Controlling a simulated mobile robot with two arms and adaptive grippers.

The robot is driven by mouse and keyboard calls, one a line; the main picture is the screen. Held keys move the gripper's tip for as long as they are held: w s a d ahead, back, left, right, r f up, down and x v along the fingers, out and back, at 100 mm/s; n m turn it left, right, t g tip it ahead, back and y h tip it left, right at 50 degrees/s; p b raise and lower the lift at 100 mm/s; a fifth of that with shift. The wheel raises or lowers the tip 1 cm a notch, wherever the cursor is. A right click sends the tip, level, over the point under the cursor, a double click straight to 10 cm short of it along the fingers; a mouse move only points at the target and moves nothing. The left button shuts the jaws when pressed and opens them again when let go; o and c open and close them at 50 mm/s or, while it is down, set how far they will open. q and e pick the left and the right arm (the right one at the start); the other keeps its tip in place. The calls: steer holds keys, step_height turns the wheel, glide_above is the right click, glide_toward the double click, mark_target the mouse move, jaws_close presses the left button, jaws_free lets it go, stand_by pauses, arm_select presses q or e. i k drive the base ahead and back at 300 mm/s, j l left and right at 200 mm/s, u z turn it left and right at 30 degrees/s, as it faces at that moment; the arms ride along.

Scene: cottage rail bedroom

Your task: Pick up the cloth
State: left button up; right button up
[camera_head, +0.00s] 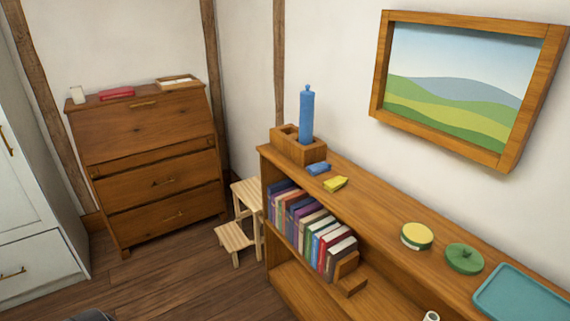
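A small yellow folded piece (335,184) that looks like a cloth lies on top of the bookcase, near its front edge. A small blue piece (317,168) lies just behind it, apart from it; I cannot tell whether it is cloth too. Neither of my grippers shows in the head view. Only a dark rounded shape shows at the bottom left edge, and I cannot tell what part it is.
The bookcase top (375,211) also bears a wooden holder (299,149) with a tall blue bottle (306,115), a round yellow-lidded tin (416,236), a green lid (464,258) and a teal tray (520,297). A step stool (234,238) stands beside the bookcase. Floor is clear at left.

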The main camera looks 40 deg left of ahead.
mark_target(315, 169)
steer(key=u, duration=1)
